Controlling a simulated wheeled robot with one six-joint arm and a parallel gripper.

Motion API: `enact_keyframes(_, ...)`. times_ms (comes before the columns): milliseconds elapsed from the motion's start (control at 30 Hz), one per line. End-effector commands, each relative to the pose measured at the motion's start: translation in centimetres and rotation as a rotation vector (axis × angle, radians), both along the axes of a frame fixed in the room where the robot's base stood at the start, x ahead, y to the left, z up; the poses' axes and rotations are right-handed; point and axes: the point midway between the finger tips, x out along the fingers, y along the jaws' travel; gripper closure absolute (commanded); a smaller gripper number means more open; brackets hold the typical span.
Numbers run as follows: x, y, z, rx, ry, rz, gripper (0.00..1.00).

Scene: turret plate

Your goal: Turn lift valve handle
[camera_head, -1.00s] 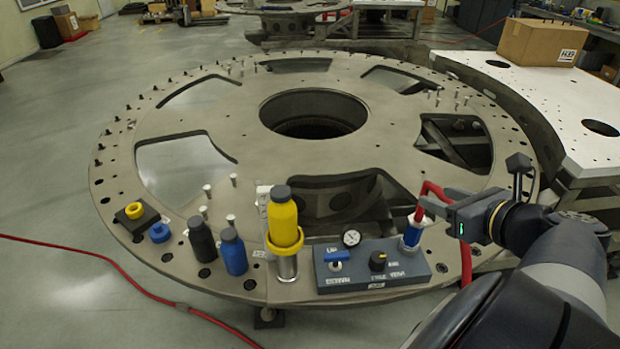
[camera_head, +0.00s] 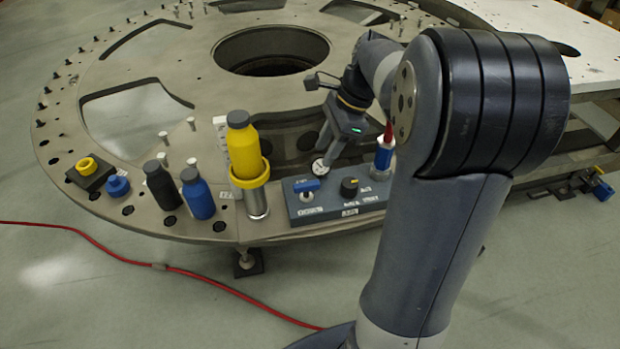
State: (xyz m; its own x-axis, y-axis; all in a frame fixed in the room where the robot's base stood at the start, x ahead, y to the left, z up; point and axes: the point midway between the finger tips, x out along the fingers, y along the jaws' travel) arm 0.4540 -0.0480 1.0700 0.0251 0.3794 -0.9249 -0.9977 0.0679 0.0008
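The lift valve handle (camera_head: 306,186) is a small blue lever on the left of a grey control box (camera_head: 345,204) on the turret plate's front edge. It lies roughly crosswise, between a label above and a label below. My gripper (camera_head: 322,168) points down over the back of the box, above and to the right of the handle. It looks apart from the handle. Its fingers overlap in this view, so I cannot tell whether they are open. A black knob (camera_head: 349,187) sits right of the handle. The pressure gauge (camera_head: 320,169) is partly hidden by my fingertips.
A yellow bottle (camera_head: 243,146) stands in a yellow-ringed holder just left of the box. Blue (camera_head: 198,194) and black (camera_head: 162,186) bottles stand further left. A blue fitting (camera_head: 383,157) with a red hose (camera_head: 388,131) is at the right, partly hidden by my arm.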

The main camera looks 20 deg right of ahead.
Motion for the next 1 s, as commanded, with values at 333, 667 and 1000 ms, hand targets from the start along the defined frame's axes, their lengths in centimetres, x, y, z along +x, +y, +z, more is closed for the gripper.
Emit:
enact_keyframes(333,0.1,2.5,-6.0,0.003,0.004,-0.002,0.62)
enact_keyframes(667,0.2,3.7,-8.8,0.003,0.0,-0.003,0.62)
enact_keyframes(1000,0.2,3.7,-8.8,0.003,-0.001,-0.004,0.68)
